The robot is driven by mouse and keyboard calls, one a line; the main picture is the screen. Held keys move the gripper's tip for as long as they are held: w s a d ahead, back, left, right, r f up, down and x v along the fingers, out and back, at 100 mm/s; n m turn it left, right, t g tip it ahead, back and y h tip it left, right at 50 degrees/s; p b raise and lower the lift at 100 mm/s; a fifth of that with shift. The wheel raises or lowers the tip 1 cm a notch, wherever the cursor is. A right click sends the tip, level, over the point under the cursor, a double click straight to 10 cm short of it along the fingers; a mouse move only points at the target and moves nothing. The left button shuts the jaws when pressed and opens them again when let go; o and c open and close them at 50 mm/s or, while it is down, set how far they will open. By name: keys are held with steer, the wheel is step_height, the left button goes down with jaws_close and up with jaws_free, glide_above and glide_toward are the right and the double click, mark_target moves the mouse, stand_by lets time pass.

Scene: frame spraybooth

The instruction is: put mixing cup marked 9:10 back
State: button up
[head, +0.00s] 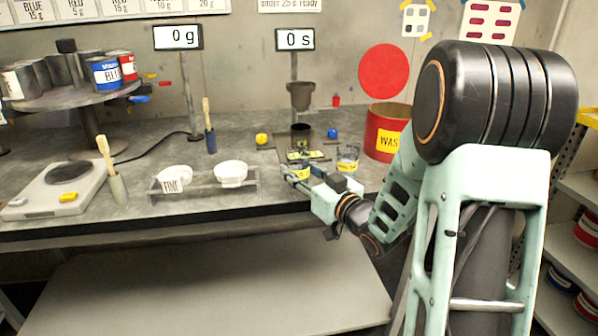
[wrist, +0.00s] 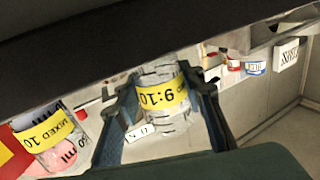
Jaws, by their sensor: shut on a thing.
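The clear mixing cup marked 9:10 (wrist: 160,97) is between my fingers in the wrist view, its yellow band reading upside down. My gripper (wrist: 160,110) is shut on it. In the head view my gripper (head: 297,172) is at the front edge of the bench, right of the wire-sided tray, and covers much of the cup. A second clear cup with a yellow band marked MIXED (head: 348,160) stands to the right; it also shows at the left of the wrist view (wrist: 47,134).
A dark cup (head: 301,134) stands behind my gripper under a hanging funnel cup (head: 299,95). A red waste bin (head: 383,132) is at the right. A tray (head: 205,190) with white bowls lies left. A scale (head: 55,190) and a can turntable (head: 75,98) are farther left.

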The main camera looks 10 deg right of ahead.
steer(key=shift+f, duration=0.3)
steer(key=o, duration=1.2)
steer(key=shift+r, duration=0.1)
steer(key=shift+r, duration=0.15)
steer(key=shift+d+r, duration=0.1)
steer(key=shift+r, duration=0.05)
steer(key=p+v, duration=0.1)
steer(key=v, duration=1.1)
